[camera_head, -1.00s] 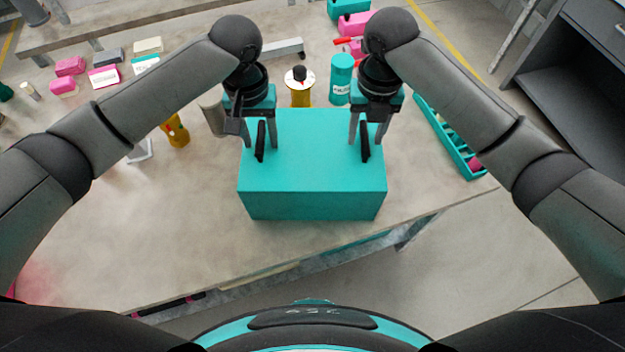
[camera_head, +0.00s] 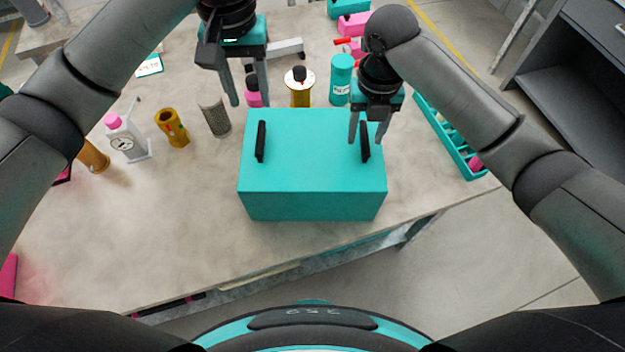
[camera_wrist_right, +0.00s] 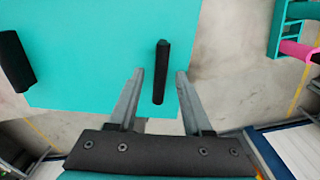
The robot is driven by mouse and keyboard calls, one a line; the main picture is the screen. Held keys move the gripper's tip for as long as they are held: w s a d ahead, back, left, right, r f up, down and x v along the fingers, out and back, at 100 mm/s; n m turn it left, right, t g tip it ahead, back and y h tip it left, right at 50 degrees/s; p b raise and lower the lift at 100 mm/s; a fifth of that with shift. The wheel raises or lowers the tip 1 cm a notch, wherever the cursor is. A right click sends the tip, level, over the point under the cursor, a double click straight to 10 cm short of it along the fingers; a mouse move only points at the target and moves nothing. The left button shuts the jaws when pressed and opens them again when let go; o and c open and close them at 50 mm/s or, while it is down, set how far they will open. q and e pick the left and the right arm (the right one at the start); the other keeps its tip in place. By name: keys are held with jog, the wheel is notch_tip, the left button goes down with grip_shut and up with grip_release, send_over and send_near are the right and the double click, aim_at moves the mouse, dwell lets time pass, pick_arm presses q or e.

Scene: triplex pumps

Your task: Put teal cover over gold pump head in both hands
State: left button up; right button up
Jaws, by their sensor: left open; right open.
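The teal cover (camera_head: 312,165) is a box with two black handles on top, standing level on the table near its front edge. No gold pump head shows under or beside it; what is beneath the cover is hidden. My left gripper (camera_head: 248,100) is open and empty, raised above and behind the cover's back left, clear of the left handle (camera_head: 261,141). My right gripper (camera_head: 367,138) is open, with its fingers on either side of the right handle (camera_head: 365,142). The right wrist view shows this handle (camera_wrist_right: 160,72) between the open fingers (camera_wrist_right: 157,100).
Behind the cover stand a gold cylinder (camera_head: 300,92) with a white top and a teal canister (camera_head: 341,80). To the left are a mesh cylinder (camera_head: 215,118), a gold part (camera_head: 172,128) and a gauge stand (camera_head: 128,142). A teal tray (camera_head: 450,138) lies right.

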notch_tip(320, 180, up, 12)
jog(key=shift+f, duration=0.15)
dwell(0.8)
